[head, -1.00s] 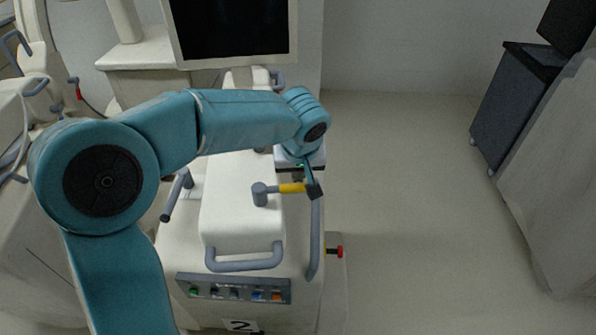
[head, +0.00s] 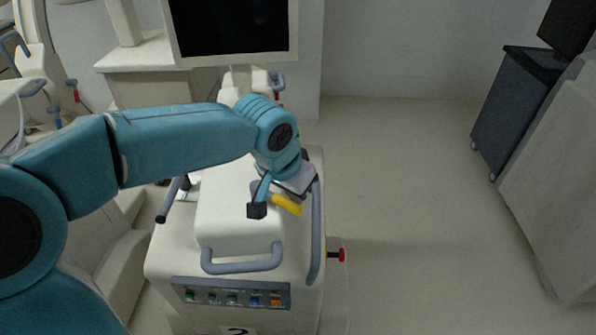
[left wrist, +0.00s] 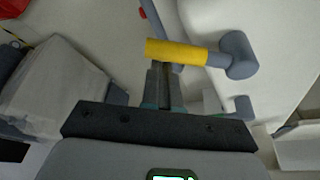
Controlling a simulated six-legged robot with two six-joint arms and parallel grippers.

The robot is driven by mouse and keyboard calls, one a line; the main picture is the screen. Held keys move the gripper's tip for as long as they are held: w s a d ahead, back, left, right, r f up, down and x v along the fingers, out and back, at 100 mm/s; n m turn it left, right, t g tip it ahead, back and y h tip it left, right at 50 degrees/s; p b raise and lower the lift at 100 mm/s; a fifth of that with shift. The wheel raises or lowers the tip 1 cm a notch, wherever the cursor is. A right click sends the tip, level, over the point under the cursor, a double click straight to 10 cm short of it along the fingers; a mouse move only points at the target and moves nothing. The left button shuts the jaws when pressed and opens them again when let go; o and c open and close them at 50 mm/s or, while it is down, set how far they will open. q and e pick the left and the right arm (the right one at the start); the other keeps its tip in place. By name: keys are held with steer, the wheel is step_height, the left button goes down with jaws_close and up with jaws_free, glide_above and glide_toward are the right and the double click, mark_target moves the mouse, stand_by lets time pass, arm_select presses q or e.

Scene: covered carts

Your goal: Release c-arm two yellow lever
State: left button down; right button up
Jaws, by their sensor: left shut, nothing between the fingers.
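The yellow lever (head: 287,204) is on top of the white c-arm cart marked 2 (head: 220,222). Its yellow grip points to the lower right in the head view; its grey hub is partly hidden by my arm. In the left wrist view, the yellow lever (left wrist: 176,51) lies across the picture, with its grey hub (left wrist: 238,55) at the right. My left gripper (head: 257,210) is beside the lever on its left in the head view. In the left wrist view the left gripper (left wrist: 164,70) is shut and empty, its tips at the lever's edge; I cannot tell whether they touch.
A grey front handle (head: 243,262), a grey side rail (head: 316,235) and a red knob (head: 341,255) are on the cart. A button panel (head: 232,294) is at its front. A monitor (head: 233,27) stands behind. Free floor (head: 420,200) is to the right, before a covered cart (head: 555,190).

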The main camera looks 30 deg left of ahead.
mark_target(289, 207)
arm_select(q)
steer(key=shift+s+f+m, duration=0.15)
steer(key=shift+s+m, duration=0.35)
steer(key=shift+s, duration=0.15)
steer(key=shift+s+b, duration=0.6)
steer(key=shift+s, duration=0.25)
